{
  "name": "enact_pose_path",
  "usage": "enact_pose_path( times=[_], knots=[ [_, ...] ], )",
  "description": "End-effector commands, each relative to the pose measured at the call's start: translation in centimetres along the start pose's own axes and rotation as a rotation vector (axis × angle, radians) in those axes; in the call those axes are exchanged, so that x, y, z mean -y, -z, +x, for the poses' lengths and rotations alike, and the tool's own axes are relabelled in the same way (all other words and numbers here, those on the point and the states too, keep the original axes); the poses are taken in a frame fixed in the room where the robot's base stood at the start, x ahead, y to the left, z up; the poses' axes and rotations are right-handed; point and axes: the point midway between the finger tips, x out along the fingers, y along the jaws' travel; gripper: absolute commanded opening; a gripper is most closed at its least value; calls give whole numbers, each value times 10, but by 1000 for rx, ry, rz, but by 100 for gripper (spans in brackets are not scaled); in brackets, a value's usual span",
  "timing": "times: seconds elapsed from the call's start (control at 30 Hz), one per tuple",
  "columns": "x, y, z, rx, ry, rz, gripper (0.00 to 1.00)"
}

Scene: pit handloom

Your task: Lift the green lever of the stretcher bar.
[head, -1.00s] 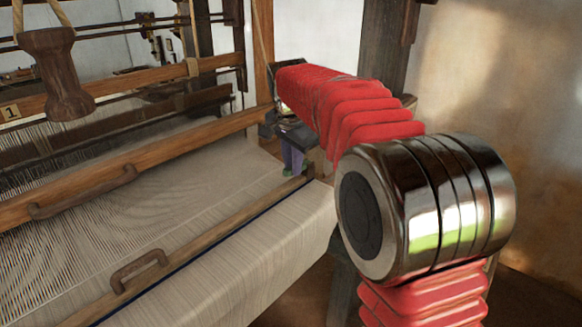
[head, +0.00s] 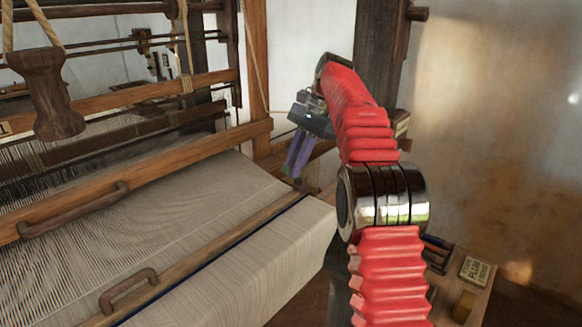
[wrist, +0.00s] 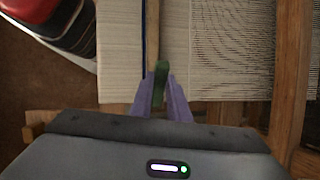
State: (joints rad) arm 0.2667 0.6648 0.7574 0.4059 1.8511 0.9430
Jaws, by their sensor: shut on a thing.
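The stretcher bar is the wooden bar (head: 222,241) lying across the woven cloth (head: 250,275); it also shows in the wrist view (wrist: 152,38). The green lever (wrist: 160,72) sits at the bar's end, between my fingertips in the wrist view. In the head view the lever is too small and covered to tell its angle. My gripper (head: 288,176) reaches down at the cloth's far right edge. Its purple fingers, seen in the wrist view too (wrist: 158,92), are shut on the green lever.
A wooden beam with a handle (head: 75,212) crosses the loom behind the cloth. A dark wooden piece (head: 48,95) hangs at upper left. A loom post (head: 256,75) stands behind my gripper. A small side table with a labelled box (head: 477,270) is at lower right.

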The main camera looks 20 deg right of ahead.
Motion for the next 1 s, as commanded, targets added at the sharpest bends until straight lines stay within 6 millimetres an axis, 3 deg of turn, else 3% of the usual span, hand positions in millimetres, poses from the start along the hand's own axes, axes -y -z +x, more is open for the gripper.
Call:
enact_pose_path(
  times=[0.77,0.8,1.0],
  knots=[
    [-6,10,-4,88,-7,30,0],
    [-6,10,-4,88,-7,31,17],
    [-6,9,-5,88,-6,29,31]
  ],
)
